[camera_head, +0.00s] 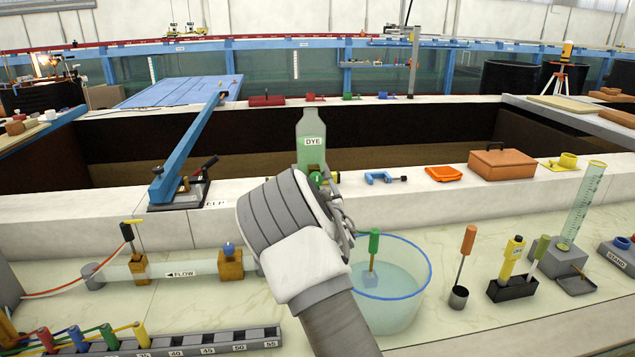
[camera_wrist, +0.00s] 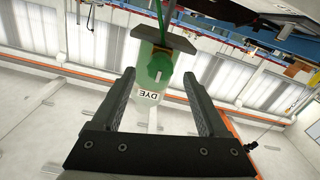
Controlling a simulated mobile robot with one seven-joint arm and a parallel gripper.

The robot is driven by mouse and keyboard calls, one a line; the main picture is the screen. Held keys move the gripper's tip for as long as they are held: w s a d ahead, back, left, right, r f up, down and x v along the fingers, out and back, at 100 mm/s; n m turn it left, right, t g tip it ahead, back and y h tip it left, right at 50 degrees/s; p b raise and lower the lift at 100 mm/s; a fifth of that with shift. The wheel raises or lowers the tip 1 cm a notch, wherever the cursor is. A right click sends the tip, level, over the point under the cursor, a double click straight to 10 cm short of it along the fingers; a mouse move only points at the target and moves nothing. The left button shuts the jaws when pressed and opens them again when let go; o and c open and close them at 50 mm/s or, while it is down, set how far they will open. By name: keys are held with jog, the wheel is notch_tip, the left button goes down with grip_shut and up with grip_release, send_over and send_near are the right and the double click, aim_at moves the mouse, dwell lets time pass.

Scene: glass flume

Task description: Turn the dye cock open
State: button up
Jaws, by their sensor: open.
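The dye bottle (camera_head: 311,131), pale green and labelled DYE, stands upright on the white ledge in the head view, with its lower part behind my gripper. A green cock (camera_head: 317,178) shows low on its front. My gripper (camera_wrist: 160,76) is open, with one finger on each side of the cock in that view. I see no contact. In the head view my gripper (camera_head: 332,192) is mostly hidden by my wrist.
A glass beaker (camera_head: 402,320) with a blue rim stands right of my arm. A FLOW tube (camera_head: 185,268) lies at left. A blue lever (camera_head: 186,145), a blue clamp (camera_head: 380,177) and an orange box (camera_head: 501,163) are on the ledge.

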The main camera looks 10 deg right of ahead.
aim_at(317, 182)
jog(key=shift+w, duration=1.8)
grip_shut()
